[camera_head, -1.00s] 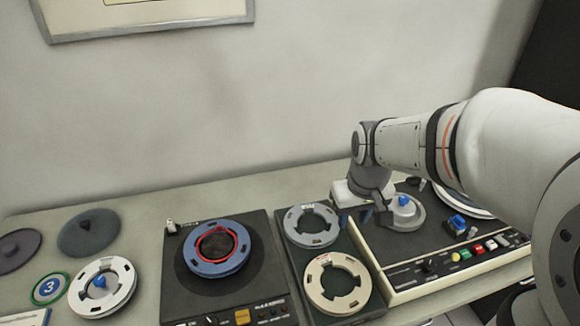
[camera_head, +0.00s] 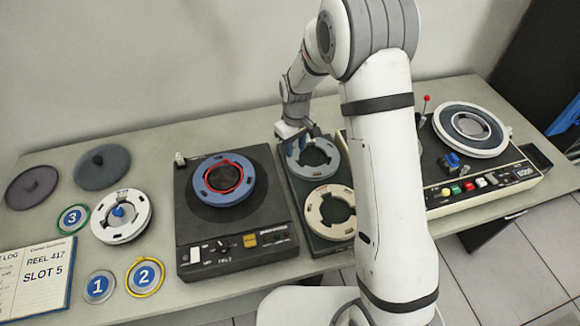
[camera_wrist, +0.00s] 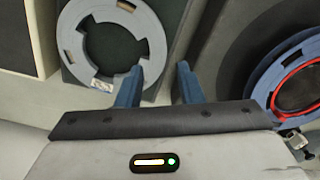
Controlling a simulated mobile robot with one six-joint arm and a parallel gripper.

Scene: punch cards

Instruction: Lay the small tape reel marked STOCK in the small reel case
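A small grey-blue reel (camera_head: 297,165) lies at the back of a dark green two-place tray (camera_head: 295,195). A cream reel (camera_head: 313,215) lies in front of it. I cannot read STOCK on either, nor tell whether this tray is the small reel case. My gripper (camera_head: 294,137) is at the back left edge of the grey-blue reel. In the wrist view, the two blue fingers (camera_wrist: 160,78) are apart, with part of that reel's rim (camera_wrist: 157,50) showing in and beyond the gap. The left finger overlaps the rim in view. Contact cannot be told.
Left of the tray stands a black tape deck (camera_head: 190,235) with a blue reel (camera_head: 208,190). A cream-edged deck (camera_head: 480,200) stands to the right, partly behind my arm. A white reel (camera_head: 110,230), badges and a log sheet (camera_head: 30,280) lie left.

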